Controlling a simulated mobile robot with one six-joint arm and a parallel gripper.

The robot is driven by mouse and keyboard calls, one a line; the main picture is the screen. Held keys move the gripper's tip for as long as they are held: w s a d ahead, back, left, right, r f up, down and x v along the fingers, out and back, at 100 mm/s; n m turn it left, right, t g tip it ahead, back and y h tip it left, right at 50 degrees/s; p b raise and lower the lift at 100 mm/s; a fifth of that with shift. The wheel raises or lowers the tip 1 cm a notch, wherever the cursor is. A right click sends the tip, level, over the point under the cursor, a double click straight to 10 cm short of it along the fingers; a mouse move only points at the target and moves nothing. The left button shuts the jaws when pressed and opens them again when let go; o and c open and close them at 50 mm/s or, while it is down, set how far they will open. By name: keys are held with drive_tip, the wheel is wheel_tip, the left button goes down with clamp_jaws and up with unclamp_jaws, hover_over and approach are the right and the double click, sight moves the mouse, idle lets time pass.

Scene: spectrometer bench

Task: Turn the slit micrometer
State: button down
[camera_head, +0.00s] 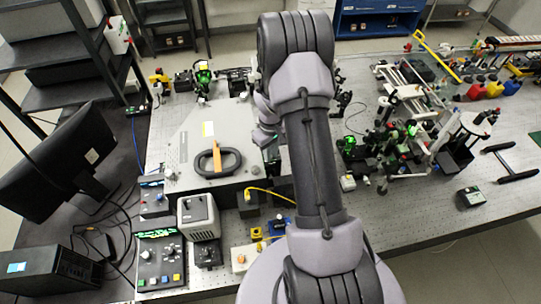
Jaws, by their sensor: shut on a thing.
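The spectrometer is a large light-grey box (190,150) with a black loop handle and an orange tag on its lid. It stands left of my arm on the bench. My gripper (270,139) is at the box's right edge, small in the picture and partly covered by my wrist and arm. It is shut on a small part at that edge, in the place of the slit micrometer. The micrometer itself is too small and too hidden to make out, so its turn and scale cannot be read.
A yellow cable (268,193) runs in front of the box. A grey lamp unit (197,216) and a control box with a green display (160,260) stand at front left. Dense optics (385,150) fill the bench right of my arm. A monitor (55,160) stands at left.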

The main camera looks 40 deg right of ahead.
drive_tip(key=m+b, duration=0.2)
drive_tip(key=m, duration=0.1)
drive_tip(key=m+b, duration=0.1)
drive_tip(key=b, duration=0.1)
drive_tip(key=shift+f, duration=0.25)
drive_tip(key=shift+r+m+b, duration=0.15)
drive_tip(key=shift+m+b, duration=1.45)
drive_tip(key=shift+m, duration=0.6)
drive_tip(key=c, duration=1.3)
unclamp_jaws()
drive_tip(key=shift+c, duration=0.2)
drive_tip(key=shift+r, duration=0.2)
wheel_tip(320, 180, up, 17)
drive_tip(key=p, duration=0.1)
